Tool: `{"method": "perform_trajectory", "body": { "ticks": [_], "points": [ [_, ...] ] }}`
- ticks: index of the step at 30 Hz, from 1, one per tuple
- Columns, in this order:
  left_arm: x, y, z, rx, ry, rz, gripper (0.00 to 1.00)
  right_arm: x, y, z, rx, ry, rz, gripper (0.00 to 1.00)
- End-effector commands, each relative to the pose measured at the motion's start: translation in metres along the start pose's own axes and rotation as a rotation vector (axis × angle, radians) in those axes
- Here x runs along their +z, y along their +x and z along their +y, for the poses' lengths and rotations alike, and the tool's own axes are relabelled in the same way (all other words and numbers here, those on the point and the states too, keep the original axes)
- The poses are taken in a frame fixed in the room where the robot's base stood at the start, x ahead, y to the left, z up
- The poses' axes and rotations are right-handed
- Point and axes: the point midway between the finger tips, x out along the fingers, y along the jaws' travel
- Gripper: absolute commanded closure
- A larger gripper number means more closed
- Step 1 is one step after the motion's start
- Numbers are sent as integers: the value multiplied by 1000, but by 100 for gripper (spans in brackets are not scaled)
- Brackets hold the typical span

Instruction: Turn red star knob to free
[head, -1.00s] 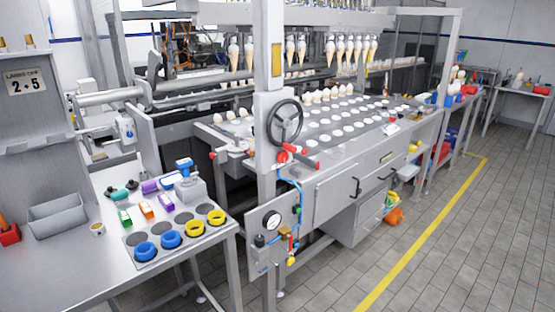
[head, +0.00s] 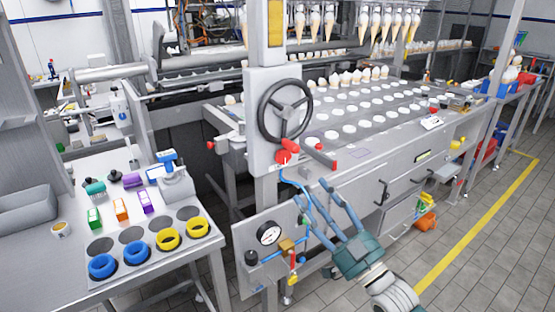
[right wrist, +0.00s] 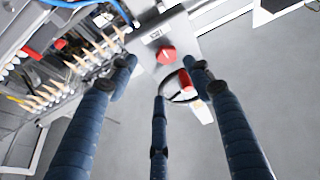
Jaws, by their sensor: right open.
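A red knob (head: 283,157) sits on the grey column below the black handwheel (head: 286,111). It looks like the star knob, but its lobes are too small to make out in the head view. In the right wrist view a red knob (right wrist: 167,54) sits on a grey plate with a small dark marking, beyond my fingers. My right gripper (head: 320,196) is open and empty, below and to the right of the knob and apart from it. Its spread fingers (right wrist: 163,76) also show in the right wrist view. My left gripper is not in view.
Red-ended handles (head: 325,160) stick out beside the knob. Below are a pressure gauge (head: 269,232), valves and blue hose on a panel. A side table (head: 140,290) with coloured rings and blocks stands left. Cone machine (head: 340,190) fills the back; floor at right is clear.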

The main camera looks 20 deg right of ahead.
Motion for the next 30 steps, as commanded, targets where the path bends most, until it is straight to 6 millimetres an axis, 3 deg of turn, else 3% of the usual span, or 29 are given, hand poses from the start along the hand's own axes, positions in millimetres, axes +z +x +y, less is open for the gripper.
{"method": "perform_trajectory", "body": {
  "ticks": [5,18,24,30],
  "points": [
    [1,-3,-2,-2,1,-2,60,-12,15,-3,-9,3,22,49],
    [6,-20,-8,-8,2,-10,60,-12,93,-4,-8,3,19,49],
    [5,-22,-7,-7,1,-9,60,-11,108,-4,-8,2,17,49],
    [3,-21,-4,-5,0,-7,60,-10,110,-4,-8,2,16,49]
  ]
}}
